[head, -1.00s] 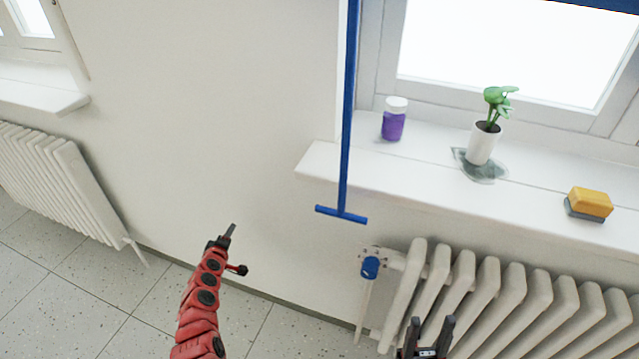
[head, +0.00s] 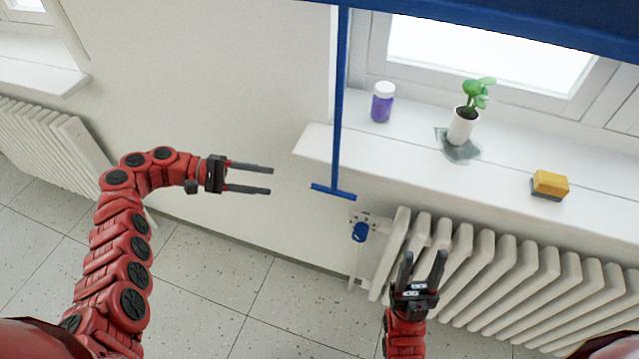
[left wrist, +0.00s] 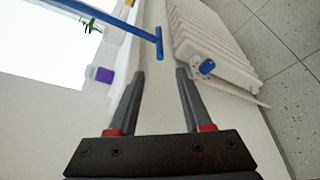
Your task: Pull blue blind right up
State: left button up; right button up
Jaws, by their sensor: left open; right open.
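The blue blind (head: 480,22) spans the top right of the head view, above the window. Its long blue pull rod (head: 338,100) hangs down and ends in a short crossbar (head: 333,192) just below the sill's front edge. The crossbar also shows in the left wrist view (left wrist: 159,43), beyond the fingertips. My left gripper (head: 270,180) is open and empty, to the left of the crossbar and apart from it, with its fingers pointing right. My right gripper (head: 424,257) is open and empty in front of the radiator, pointing up.
The white sill (head: 400,164) holds a purple jar (head: 382,104), a potted plant (head: 461,127) in a wet patch, and a yellow sponge (head: 550,184). A radiator (head: 510,270) with a blue valve knob (head: 360,232) stands below. The wall left of the rod is clear.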

aim_at(314, 187)
pick_arm(q)
jog(key=p+x, duration=0.2)
jog(key=x, duration=1)
jog(key=shift+d, duration=0.4)
jog(key=shift+d+f, duration=0.25)
jog(key=shift+d, duration=0.4)
jog(key=shift+w, duration=0.1)
grip_shut()
